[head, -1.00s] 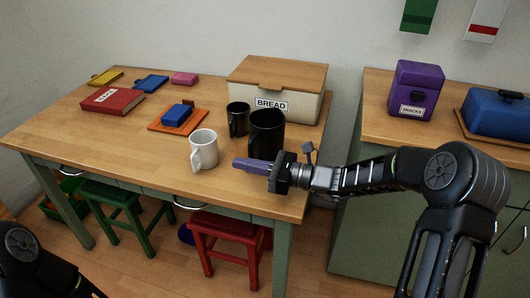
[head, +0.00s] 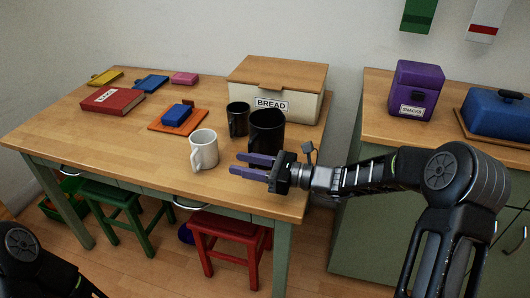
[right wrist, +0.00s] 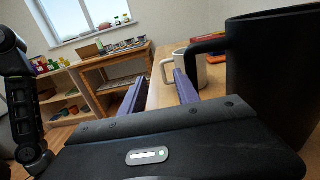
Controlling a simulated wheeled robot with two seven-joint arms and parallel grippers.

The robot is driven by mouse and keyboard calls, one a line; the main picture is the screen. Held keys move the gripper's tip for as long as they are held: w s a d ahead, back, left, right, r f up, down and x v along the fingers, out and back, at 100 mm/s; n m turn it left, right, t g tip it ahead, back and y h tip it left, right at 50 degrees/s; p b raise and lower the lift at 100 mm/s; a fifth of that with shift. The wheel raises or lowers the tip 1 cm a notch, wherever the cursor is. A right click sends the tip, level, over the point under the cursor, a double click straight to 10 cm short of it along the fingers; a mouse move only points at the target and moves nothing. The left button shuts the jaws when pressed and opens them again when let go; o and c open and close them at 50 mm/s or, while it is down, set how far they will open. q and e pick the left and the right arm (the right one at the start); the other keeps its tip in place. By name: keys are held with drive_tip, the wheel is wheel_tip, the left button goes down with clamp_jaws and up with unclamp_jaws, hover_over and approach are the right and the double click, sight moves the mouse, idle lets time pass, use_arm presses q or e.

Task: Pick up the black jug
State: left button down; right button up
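The black jug (head: 266,130) stands upright on the wooden table near its right end, in front of the bread box. In the right wrist view the jug (right wrist: 275,70) fills the right side, and its handle (right wrist: 208,45) points left. My right gripper (head: 237,164) is open and empty, its purple fingers low over the table just in front of the jug. In the right wrist view its fingers (right wrist: 160,88) are spread, with the jug to their right; I cannot tell whether they touch the handle. My left gripper is out of view.
A white mug (head: 203,150) stands close to the left of my right fingertips. A smaller black mug (head: 237,119) stands behind the jug's left side. The bread box (head: 285,98) is behind both. The table's front right corner is clear.

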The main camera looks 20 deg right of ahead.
drive_tip(key=shift+f+v, duration=0.15)
drive_tip(key=shift+v, duration=1.85)
drive_tip(key=shift+f+v, duration=0.1)
drive_tip(key=shift+v, duration=1.85)
